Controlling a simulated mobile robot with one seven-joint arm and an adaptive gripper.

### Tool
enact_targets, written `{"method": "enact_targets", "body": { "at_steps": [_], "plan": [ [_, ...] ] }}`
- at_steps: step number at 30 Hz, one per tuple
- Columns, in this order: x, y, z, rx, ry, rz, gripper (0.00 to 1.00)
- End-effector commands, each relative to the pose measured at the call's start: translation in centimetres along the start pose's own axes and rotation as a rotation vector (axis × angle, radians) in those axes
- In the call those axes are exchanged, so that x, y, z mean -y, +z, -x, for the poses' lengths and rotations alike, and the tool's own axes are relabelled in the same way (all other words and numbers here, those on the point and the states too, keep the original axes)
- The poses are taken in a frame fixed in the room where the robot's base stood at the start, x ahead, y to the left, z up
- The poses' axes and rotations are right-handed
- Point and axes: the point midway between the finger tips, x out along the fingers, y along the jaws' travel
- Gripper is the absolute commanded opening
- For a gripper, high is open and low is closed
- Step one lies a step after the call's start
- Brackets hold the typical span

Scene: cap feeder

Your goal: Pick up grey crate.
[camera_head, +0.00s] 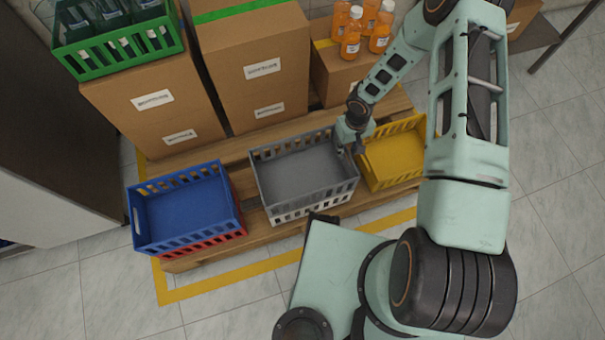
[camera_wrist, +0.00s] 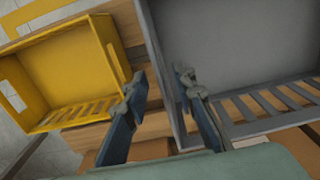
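The grey crate (camera_head: 300,178) is empty and sits on a white crate (camera_head: 292,212) in the middle of the wooden pallet. My gripper (camera_head: 351,148) is at its right side wall. In the wrist view the grey crate (camera_wrist: 240,45) fills the upper right. My gripper (camera_wrist: 160,88) is open there, with one finger over the inside of the crate and the other outside. The crate's side wall runs between the fingers. I cannot tell whether either finger touches it.
A yellow crate (camera_head: 396,156) stands close on the right, leaving a narrow gap. A blue crate (camera_head: 185,212) sits on a red crate (camera_head: 218,244) at the left. Cardboard boxes (camera_head: 258,75) stand behind, with a green crate (camera_head: 118,48) and orange bottles (camera_head: 352,32) on top.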

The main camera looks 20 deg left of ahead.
Motion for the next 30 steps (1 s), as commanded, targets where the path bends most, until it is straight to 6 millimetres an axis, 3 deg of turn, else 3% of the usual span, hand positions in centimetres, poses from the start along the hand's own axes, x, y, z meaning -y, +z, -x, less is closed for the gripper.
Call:
{"method": "enact_targets", "body": {
  "at_steps": [10, 19, 26, 30],
  "plan": [
    [0.3, -0.2, -4.7, 0.0, 0.0, 0.0, 0.25],
    [0.2, -0.2, -5.1, -0.001, 0.001, 0.001, 0.25],
    [0.2, -0.2, -5.1, -0.001, 0.001, 0.001, 0.01],
    [0.2, -0.2, -5.1, -0.001, 0.001, 0.001, 0.0]
  ]
}}
